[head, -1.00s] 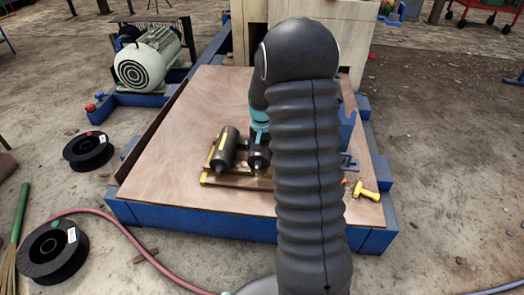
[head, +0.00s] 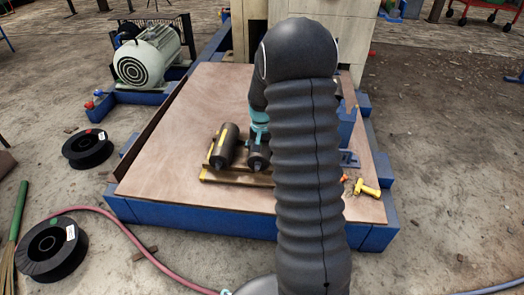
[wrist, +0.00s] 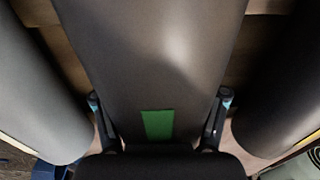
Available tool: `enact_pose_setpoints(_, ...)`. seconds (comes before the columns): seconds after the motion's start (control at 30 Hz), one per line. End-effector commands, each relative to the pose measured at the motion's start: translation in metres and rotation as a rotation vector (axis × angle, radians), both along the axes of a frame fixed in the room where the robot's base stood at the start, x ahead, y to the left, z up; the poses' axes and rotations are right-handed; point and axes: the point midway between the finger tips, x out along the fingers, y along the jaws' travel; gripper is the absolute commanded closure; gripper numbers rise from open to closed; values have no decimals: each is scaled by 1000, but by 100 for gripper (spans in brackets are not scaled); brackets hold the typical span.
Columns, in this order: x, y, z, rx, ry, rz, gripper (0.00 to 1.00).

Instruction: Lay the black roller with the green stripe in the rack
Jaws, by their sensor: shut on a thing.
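The black roller with the green stripe (wrist: 157,60) fills the middle of the wrist view, its green stripe facing the camera. My gripper (wrist: 157,118) is shut on it, with one finger on each side. In the head view the held roller (head: 259,157) is at the wooden rack (head: 222,177), to the right of a black roller with a yellow stripe (head: 225,146). The held roller is low at the rack, but I cannot tell whether it touches it. My arm hides the rack's right part.
In the wrist view other rollers flank the held one closely, at left (wrist: 35,90) and right (wrist: 285,95). The platform's left side is clear.

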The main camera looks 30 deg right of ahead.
Motion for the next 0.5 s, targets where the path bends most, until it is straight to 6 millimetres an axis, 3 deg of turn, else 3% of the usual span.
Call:
enact_pose_setpoints(0.4,1,0,-7,0,-2,0,100)
enact_pose_setpoints(0.43,1,0,-6,0,-2,0,27)
enact_pose_setpoints(0.5,0,0,-7,-1,-2,0,9)
